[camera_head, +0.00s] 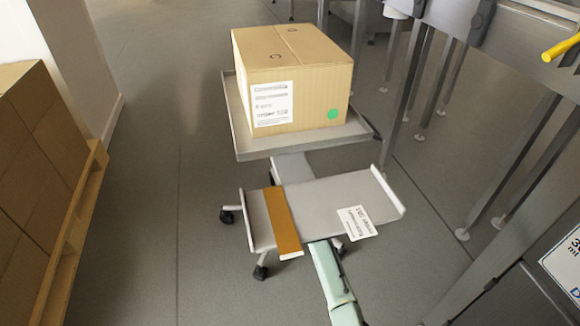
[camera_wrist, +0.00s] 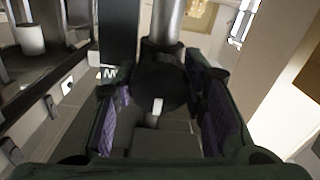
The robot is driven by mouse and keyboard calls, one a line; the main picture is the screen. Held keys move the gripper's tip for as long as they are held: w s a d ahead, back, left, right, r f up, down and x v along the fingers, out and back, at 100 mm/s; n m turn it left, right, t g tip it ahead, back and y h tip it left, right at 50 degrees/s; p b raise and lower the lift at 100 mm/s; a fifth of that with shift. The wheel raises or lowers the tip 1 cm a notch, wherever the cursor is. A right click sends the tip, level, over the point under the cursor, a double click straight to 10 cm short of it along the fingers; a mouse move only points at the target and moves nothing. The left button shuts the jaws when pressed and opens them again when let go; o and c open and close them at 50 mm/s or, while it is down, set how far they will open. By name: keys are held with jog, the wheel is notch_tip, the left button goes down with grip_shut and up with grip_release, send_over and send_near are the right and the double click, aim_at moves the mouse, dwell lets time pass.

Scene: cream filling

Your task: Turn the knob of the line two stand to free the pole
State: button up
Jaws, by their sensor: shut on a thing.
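In the wrist view a round black knob (camera_wrist: 158,78) with a white mark sits between the two purple-padded fingers of my gripper (camera_wrist: 155,96). My gripper is shut on the knob. A grey metal pole (camera_wrist: 166,22) rises just beyond the knob to the top of the picture. The rest of the stand is largely hidden behind the knob and fingers. My gripper, the knob and the pole cannot be made out in the head view.
Stacked cartons on a wooden pallet (camera_head: 85,210) stand at the left. Metal legs and frames (camera_head: 525,150) line the right. The floor between pallet and cart is clear.

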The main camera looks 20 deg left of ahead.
jog(key=shift+n, duration=0.3)
jog(key=n, duration=0.3)
jog(key=shift+n+b, duration=0.35)
jog(key=shift+n, duration=0.05)
jog(key=n+p, duration=0.1)
jog(key=n, duration=0.3)
jog(key=shift+r, duration=0.1)
jog(key=n+p, duration=0.1)
jog(key=n, duration=0.4)
jog(key=shift+n+p, duration=0.5)
jog(key=shift+n, duration=1.7)
jog(key=o, duration=1.2)
jog(key=shift+c, duration=0.2)
